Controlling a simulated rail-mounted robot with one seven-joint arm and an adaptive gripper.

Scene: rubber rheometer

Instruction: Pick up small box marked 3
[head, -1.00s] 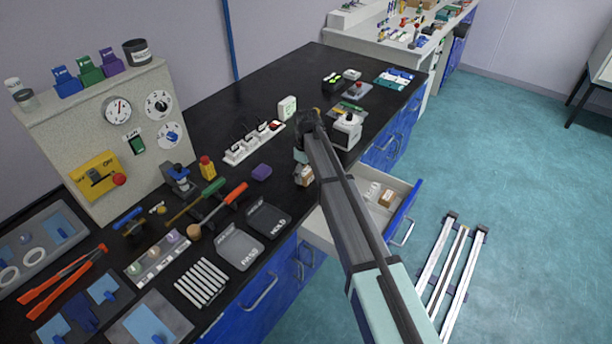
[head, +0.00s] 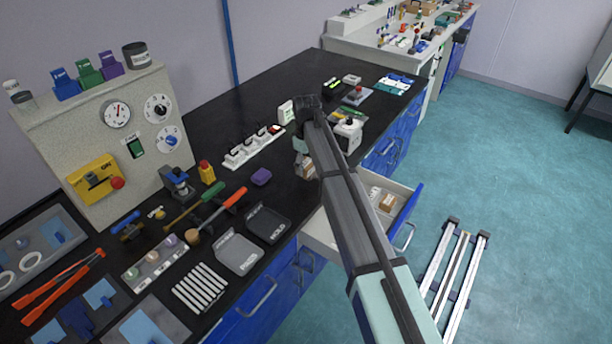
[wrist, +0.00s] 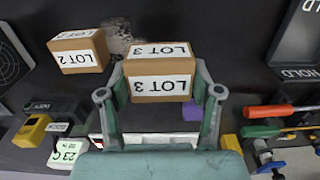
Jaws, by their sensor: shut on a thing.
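The small brown box marked LOT 3 (wrist: 159,88) sits between the two fingers of my gripper (wrist: 160,98) in the wrist view, with white labels on its top and facing side. My gripper is shut on it. In the head view the box (head: 306,171) shows partly beneath my gripper (head: 303,160), near the front edge of the black bench, and my arm hides part of it. I cannot tell how high it is above the bench. Another brown box, marked LOT 2 (wrist: 80,58), stands to the left in the wrist view, apart from my gripper.
An open drawer (head: 408,212) with a small brown box (head: 387,203) juts out right of my arm. A white power strip (head: 252,148), a purple block (head: 261,177) and a white-topped device (head: 348,134) are nearby.

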